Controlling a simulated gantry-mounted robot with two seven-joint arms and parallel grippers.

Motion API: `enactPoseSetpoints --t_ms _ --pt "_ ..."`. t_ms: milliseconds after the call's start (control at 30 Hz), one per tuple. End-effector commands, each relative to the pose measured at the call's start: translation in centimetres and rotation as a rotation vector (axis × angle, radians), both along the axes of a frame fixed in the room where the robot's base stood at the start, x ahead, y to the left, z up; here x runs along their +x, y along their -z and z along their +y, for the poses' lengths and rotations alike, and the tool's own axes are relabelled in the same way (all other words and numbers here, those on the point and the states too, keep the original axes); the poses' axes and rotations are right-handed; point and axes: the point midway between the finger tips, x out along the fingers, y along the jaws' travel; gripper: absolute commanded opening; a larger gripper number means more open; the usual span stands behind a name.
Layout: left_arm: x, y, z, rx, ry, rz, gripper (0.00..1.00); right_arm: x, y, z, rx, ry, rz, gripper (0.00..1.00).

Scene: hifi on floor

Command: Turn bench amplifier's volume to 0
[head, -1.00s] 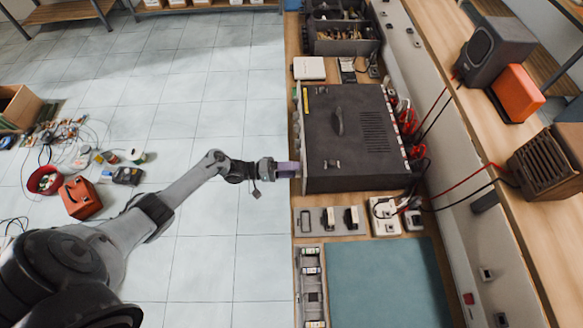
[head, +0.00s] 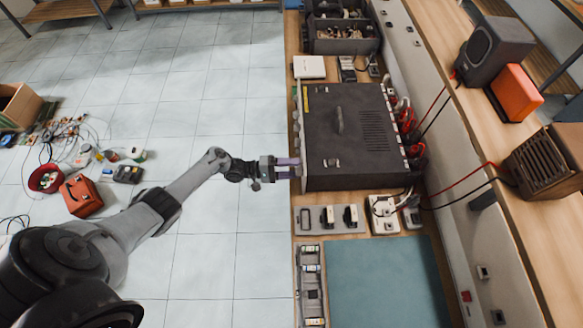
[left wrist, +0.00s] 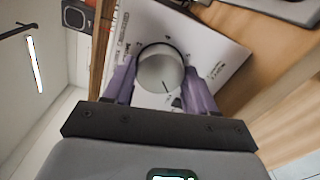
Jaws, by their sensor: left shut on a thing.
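The bench amplifier (head: 350,150) is a large dark box with a handle on top, standing on the wooden bench. Its front faces left toward the floor. In the left wrist view its pale front panel (left wrist: 205,38) carries a round silver volume knob (left wrist: 160,70) with a dark pointer line near its lower edge and tick marks around it. My left gripper (head: 290,168) is at the front panel, near its lower corner in the head view. Its purple fingers, seen in the left wrist view (left wrist: 160,82), are shut on the knob, one on each side. My right gripper is not in view.
Speakers (head: 496,50) and an orange box (head: 515,92) stand on the shelf at right, with red and black cables running to the amplifier's rear. A teal mat (head: 385,285) lies on the bench nearer me.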

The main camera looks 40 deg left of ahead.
Motion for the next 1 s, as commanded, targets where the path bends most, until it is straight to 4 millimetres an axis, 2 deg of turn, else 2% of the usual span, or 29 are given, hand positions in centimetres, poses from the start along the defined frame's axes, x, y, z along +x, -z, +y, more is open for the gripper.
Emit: enactPoseSetpoints --t_ms 100,133,267,667,1000 --pt "0.0 0.0 0.0 -0.003 0.001 0.001 0.26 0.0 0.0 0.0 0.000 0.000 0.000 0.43" --pt "0.0 0.0 0.0 -0.003 0.001 0.001 0.61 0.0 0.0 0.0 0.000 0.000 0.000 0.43" --pt "0.0 0.0 0.0 -0.002 0.001 0.001 0.81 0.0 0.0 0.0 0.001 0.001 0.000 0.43" --pt "-0.4 0.1 0.4 0.001 0.000 0.001 0.82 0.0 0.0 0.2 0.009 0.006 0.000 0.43" --pt "-3.8 0.2 4.0 0.002 0.000 0.002 0.82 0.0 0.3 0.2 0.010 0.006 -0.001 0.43"
